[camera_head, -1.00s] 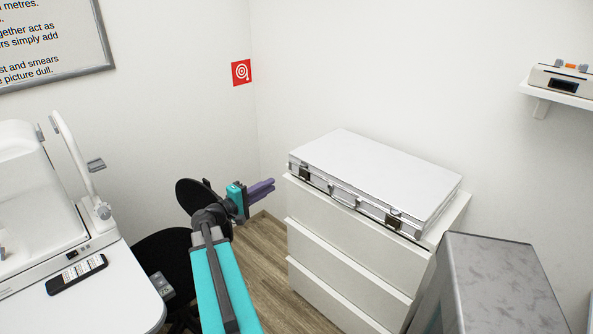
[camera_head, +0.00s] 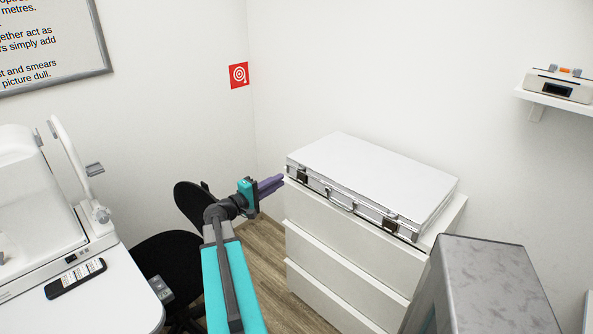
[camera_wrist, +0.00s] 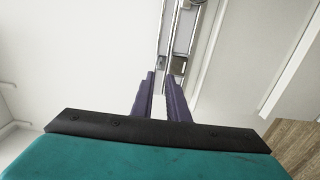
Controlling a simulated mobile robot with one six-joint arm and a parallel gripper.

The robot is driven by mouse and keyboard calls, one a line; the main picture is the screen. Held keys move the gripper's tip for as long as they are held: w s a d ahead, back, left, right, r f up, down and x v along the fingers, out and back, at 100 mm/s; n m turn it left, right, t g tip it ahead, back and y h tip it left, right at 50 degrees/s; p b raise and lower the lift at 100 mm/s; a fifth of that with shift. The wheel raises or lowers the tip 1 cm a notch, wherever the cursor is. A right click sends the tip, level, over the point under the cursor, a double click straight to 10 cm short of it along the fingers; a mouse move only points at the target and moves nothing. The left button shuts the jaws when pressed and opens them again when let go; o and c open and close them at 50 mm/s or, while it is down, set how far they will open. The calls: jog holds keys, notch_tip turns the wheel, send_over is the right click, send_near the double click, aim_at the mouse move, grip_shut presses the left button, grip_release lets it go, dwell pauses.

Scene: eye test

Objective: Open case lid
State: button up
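The silver-white case (camera_head: 372,172) lies flat with its lid down on a white drawer cabinet. Its front has a handle (camera_head: 340,199) between a left latch (camera_head: 302,176) and a right latch (camera_head: 391,224); I cannot tell whether the latches are undone. My gripper (camera_head: 280,181) has purple fingers just off the case's front left corner, near the left latch; contact is unclear. In the wrist view my gripper (camera_wrist: 160,75) shows a narrow gap between its fingers, with nothing held. The metal case edge (camera_wrist: 183,25) and a latch (camera_wrist: 179,66) are just beyond the fingertips.
The white drawer cabinet (camera_head: 335,245) stands against the wall. A tall grey metal box (camera_head: 487,290) is close at front right. A black chair (camera_head: 165,265) and a white desk (camera_head: 110,295) are on the left. A wall shelf (camera_head: 550,100) is at upper right.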

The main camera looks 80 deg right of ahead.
aim_at(299, 169)
jog(key=p+x, duration=0.3)
jog(key=x, duration=0.6)
jog(key=shift+s+d, duration=0.15)
jog(key=shift+d, duration=0.15)
grip_shut()
jog(key=shift+f, duration=0.1)
dwell(0.7)
